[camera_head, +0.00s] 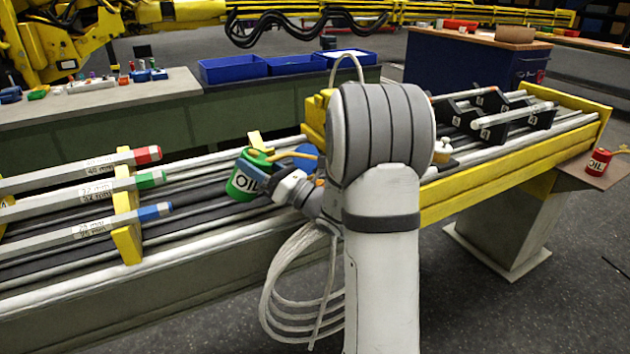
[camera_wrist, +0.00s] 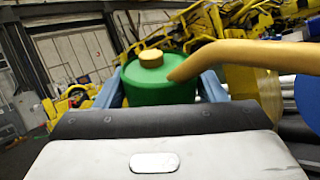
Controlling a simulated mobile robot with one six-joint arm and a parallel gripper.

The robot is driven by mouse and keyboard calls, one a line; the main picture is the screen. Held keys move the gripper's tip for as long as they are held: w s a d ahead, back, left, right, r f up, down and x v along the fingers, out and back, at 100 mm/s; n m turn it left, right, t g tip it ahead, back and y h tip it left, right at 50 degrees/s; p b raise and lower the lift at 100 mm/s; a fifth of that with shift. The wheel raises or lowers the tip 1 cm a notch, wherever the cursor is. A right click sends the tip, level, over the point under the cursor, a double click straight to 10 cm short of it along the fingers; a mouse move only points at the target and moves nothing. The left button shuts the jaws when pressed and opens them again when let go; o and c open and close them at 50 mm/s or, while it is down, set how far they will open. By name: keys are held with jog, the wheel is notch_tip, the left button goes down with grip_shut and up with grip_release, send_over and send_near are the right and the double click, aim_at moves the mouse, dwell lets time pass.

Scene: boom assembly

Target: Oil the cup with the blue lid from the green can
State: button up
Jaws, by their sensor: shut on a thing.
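The green oil can (camera_head: 243,180), with a white OIL label, is held in my gripper (camera_head: 262,184) above the rails of the long bench. In the wrist view the green can (camera_wrist: 160,82) sits between the two blue-grey fingers of my gripper (camera_wrist: 160,92), which are shut on it. Its yellow spout (camera_wrist: 235,54) reaches to the right. A blue round thing (camera_head: 306,157), possibly the blue lid, lies right of the can and is partly hidden by my arm. A blue edge also shows in the wrist view (camera_wrist: 309,97). The cup under it cannot be made out.
Bars with red, green and blue ends (camera_head: 90,228) rest on yellow supports at the left. A red oil can (camera_head: 598,162) stands on a brown shelf at the right. A small white and yellow thing (camera_head: 442,152) is right of my arm. Black brackets (camera_head: 500,118) stand beyond.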

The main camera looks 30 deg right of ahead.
aim_at(256, 153)
jog(key=shift+r+n+g+h+p, duration=0.45)
jog(key=shift+r+n+g+p, duration=0.7)
jog(key=shift+p, duration=0.75)
jog(key=shift+r+n+g+h+p, duration=0.45)
jog(key=shift+r+n+g+p, duration=0.4)
jog(key=shift+r+p, duration=0.75)
jog(key=shift+f+g+p, duration=0.1)
jog(key=shift+g+p, duration=0.2)
jog(key=shift+p, duration=0.3)
jog(key=shift+f, duration=0.15)
